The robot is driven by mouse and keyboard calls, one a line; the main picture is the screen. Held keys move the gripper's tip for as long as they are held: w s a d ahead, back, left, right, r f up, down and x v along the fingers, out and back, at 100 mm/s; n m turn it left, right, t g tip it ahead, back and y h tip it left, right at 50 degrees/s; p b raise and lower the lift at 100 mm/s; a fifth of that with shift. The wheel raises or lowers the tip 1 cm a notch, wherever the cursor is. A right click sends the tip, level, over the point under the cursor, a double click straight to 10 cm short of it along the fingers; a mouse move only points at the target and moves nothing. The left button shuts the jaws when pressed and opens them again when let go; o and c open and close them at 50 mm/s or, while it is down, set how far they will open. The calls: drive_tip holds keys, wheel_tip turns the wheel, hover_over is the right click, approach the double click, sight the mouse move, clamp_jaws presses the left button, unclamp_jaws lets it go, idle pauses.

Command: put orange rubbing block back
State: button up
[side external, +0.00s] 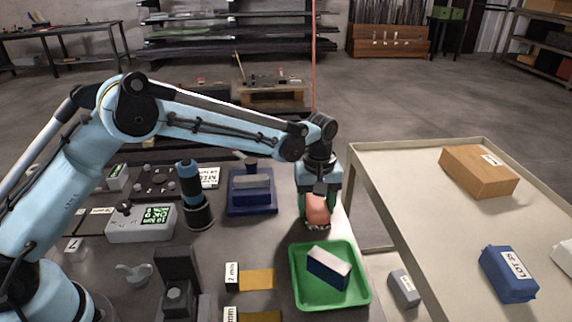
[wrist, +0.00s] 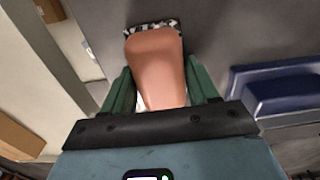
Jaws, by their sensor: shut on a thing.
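The orange rubbing block (side external: 318,208) is a salmon-orange piece held between the fingers of my gripper (side external: 319,218). In the wrist view the block (wrist: 156,60) sits between the green fingers of my gripper (wrist: 158,88), with a black-and-white speckled strip at its far end. My gripper points down over the right edge of the bench, behind the green tray (side external: 297,283). I cannot tell whether the block touches the bench. The green tray holds a dark-blue block with a pale top (side external: 329,267). A blue holder (side external: 252,206) with a grey piece stands left of my gripper.
A beige conveyor or table (side external: 430,222) on the right carries a brown box (side external: 478,171) and a blue LOT-labelled pack (side external: 508,274). A blue-and-black cylinder (side external: 192,190) stands left of the blue holder. A yellow strip labelled 2 mm (side external: 257,279) lies left of the green tray.

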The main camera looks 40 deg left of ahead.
sight(316, 201)
drive_tip(key=o, duration=1)
drive_tip(key=shift+f, duration=0.1)
wheel_tip(316, 201, up, 12)
drive_tip(key=shift+r, duration=0.15)
wheel_tip(316, 201, down, 12)
drive_tip(key=shift+r, duration=1.5)
